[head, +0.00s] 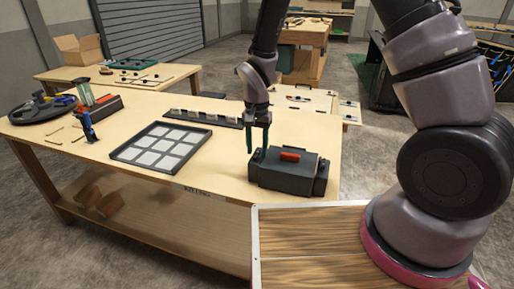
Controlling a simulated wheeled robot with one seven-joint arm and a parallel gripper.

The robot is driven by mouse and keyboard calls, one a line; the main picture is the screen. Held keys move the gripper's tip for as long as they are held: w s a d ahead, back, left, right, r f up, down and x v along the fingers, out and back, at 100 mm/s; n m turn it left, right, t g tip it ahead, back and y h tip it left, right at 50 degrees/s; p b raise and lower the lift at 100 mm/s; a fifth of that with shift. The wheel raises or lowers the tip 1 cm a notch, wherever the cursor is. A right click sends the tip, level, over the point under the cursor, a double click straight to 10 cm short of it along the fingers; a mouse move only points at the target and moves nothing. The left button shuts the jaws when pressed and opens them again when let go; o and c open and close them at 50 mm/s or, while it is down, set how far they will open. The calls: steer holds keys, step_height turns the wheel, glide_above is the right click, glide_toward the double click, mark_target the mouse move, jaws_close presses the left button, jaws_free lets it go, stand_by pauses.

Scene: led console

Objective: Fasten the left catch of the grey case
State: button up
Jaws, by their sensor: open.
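The grey case (283,177) is a dark grey box lying near the right front corner of the wooden workbench. A red-orange part (291,155) shows on its top. The case's catches are too small to make out, so I cannot tell whether the left one is open or fastened. My gripper (258,151) points down with its two fingers apart. It is at the left back part of the case, and nothing shows between the fingers. I cannot tell whether a finger touches the case.
A dark tray with pale squares (121,153) lies left of the case. A dark strip with several pale blocks (221,122) lies behind. A round black tray (24,113) and tools stand at the far left. The wooden bench top (232,165) is clear between tray and case.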

jaws_close()
steer(key=shift+n, duration=0.3)
steer(key=n, duration=0.3)
steer(key=shift+d+n, duration=0.1)
steer(key=shift+n, duration=0.2)
steer(key=n, duration=0.4)
steer(key=shift+d+n, duration=0.1)
steer(key=shift+n, duration=0.2)
steer(key=n, duration=0.4)
steer(key=shift+w+d+n, duration=0.1)
steer(key=shift+n, duration=0.2)
steer(key=shift+w+n, duration=0.1)
steer(key=shift+n, duration=2.1)
